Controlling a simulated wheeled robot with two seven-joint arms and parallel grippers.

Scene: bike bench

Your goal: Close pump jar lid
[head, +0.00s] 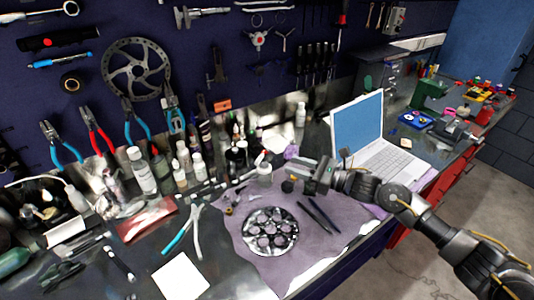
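A small clear jar (265,176) with a pale top stands on the purple cloth at the back middle of the bench. A white lever-like lid part (260,159) tilts up at its top and looks raised; the detail is too small to be sure. My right gripper (290,178) comes in from the right, just to the right of the jar, with its fingertips pointing left. No contact with the jar can be made out. The fingers are too small and dark to show their opening. My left gripper is out of view.
The purple cloth (245,240) holds a round metal part (270,232) and dark tweezers (318,215). An open laptop (375,140) stands right, behind my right arm. Several bottles (143,172) line the back left. Pliers (187,230) and white paper (180,276) lie front left.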

